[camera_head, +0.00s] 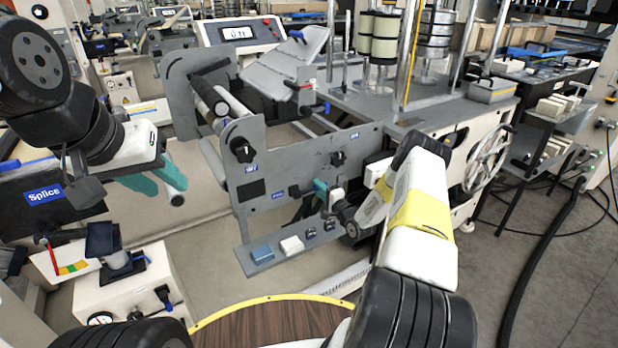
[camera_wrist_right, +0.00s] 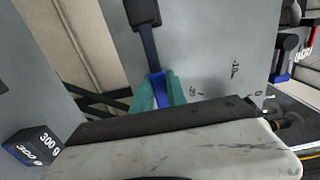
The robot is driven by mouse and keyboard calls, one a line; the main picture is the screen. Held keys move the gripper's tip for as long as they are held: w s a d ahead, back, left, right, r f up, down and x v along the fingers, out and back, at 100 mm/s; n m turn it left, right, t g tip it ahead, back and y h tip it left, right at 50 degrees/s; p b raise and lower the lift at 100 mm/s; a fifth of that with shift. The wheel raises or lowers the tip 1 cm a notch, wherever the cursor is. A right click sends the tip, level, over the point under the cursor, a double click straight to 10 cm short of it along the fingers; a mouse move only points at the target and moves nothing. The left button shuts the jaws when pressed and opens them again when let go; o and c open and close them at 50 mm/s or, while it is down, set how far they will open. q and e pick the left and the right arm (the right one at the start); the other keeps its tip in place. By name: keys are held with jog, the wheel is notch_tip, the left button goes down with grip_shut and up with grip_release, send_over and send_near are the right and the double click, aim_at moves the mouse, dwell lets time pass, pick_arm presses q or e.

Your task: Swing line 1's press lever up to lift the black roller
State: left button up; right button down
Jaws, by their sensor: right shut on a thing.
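My right gripper (camera_head: 321,187) is at the front of the grey machine panel (camera_head: 285,170), its teal fingers partly hidden by my wrist. In the right wrist view its fingers (camera_wrist_right: 157,92) are shut around the blue part of a lever (camera_wrist_right: 149,48), which has a black block at its upper end. I take this for the press lever; in the head view its dark end (camera_head: 300,191) shows left of the fingers. The black roller (camera_head: 209,96) lies beside a pale roller near the panel's upper left.
A small shelf below the panel holds a blue block (camera_head: 261,253) and a white block (camera_head: 291,244). A spoked handwheel (camera_head: 487,160) stands to the right. The Splice unit (camera_head: 45,195) is at left.

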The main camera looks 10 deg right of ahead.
dwell(0.8)
jog(key=shift+r+n, duration=0.9)
jog(key=shift+n, duration=0.3)
jog(key=r+n, duration=0.2)
jog(key=shift+s+a+n, duration=0.15)
jog(key=shift+a+n, duration=0.15)
jog(key=shift+a, duration=0.05)
jog(key=n, duration=0.1)
jog(key=a+r+n, duration=0.1)
jog(key=r+n, duration=0.1)
jog(key=shift+s+a+r+n, duration=0.25)
jog(key=shift+s+a+n, duration=0.05)
jog(key=shift+n, duration=0.1)
jog(key=a+r+n, duration=0.1)
jog(key=n, duration=0.1)
jog(key=s+a+r+n, duration=0.1)
jog(key=n, duration=0.1)
jog(key=shift+a, duration=0.35)
jog(key=shift+s+a+r+n, duration=0.15)
jog(key=shift+s+a+n, duration=0.1)
jog(key=shift+a+n, duration=0.6)
jog(key=shift+s+a+r+n, duration=0.2)
jog(key=shift+a+n, duration=0.25)
jog(key=shift+n, duration=0.7)
jog(key=shift+a+f, duration=0.1)
jog(key=c, duration=1.3)
grip_release()
